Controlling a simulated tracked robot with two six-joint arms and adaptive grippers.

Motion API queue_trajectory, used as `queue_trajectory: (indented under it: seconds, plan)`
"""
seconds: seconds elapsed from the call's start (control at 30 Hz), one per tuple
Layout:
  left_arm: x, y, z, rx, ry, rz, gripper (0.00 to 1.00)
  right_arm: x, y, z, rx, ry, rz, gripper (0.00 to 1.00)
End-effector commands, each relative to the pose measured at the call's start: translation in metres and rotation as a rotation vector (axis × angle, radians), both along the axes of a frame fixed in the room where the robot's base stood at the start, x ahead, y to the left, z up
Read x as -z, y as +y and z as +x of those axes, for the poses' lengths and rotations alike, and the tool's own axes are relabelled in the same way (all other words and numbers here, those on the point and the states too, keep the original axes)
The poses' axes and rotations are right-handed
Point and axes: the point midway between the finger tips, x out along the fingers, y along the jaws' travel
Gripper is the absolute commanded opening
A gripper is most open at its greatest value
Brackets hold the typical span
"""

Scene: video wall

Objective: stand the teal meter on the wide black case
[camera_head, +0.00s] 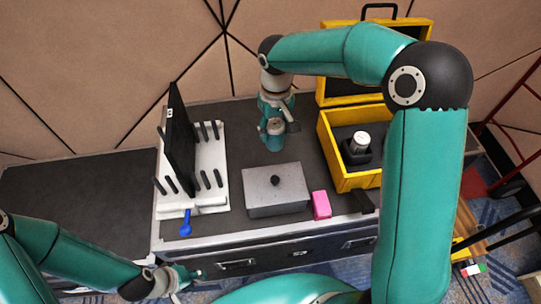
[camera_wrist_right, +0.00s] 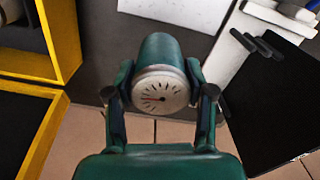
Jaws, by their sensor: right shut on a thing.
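The teal meter (camera_wrist_right: 161,88) is a teal cylinder with a round pale dial, held between the fingers of my right gripper (camera_wrist_right: 160,92). In the head view the meter (camera_head: 273,141) is over the rear middle of a wide black-topped case (camera_head: 240,125) with drawers. I cannot tell whether its base touches the top. My right gripper (camera_head: 276,116) comes down from above, shut on the meter. My left gripper (camera_head: 186,275) is low in front of the case, away from the meter; its finger opening is too small to judge.
On the case stand a white rack (camera_head: 210,160) with a black panel (camera_head: 180,140), a grey metal box (camera_head: 262,200), a pink block (camera_head: 321,205) and an open yellow case (camera_head: 335,160). A blue item (camera_head: 186,226) lies in front. A lower dark surface (camera_head: 70,195) is bare at left.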

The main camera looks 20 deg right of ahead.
Motion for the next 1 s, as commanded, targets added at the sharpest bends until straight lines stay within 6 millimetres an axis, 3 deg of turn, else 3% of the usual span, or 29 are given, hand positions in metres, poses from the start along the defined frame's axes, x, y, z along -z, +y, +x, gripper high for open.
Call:
queue_trajectory:
  seconds: [0.27, 0.8, 1.0]
  plan:
    - [0.027, 0.0, 0.0, 0.0, -0.001, 0.0, 0.4, -0.001, -0.024, 0.004, -0.385, -0.005, -0.004, 0.11]
    - [0.088, 0.0, 0.0, 0.0, 0.0, 0.0, 0.4, -0.02, -0.092, -0.005, -1.603, -0.001, -0.006, 0.11]
    - [0.101, 0.0, 0.0, 0.0, 0.0, 0.0, 0.4, -0.027, -0.107, -0.012, -1.924, -0.002, -0.003, 0.11]
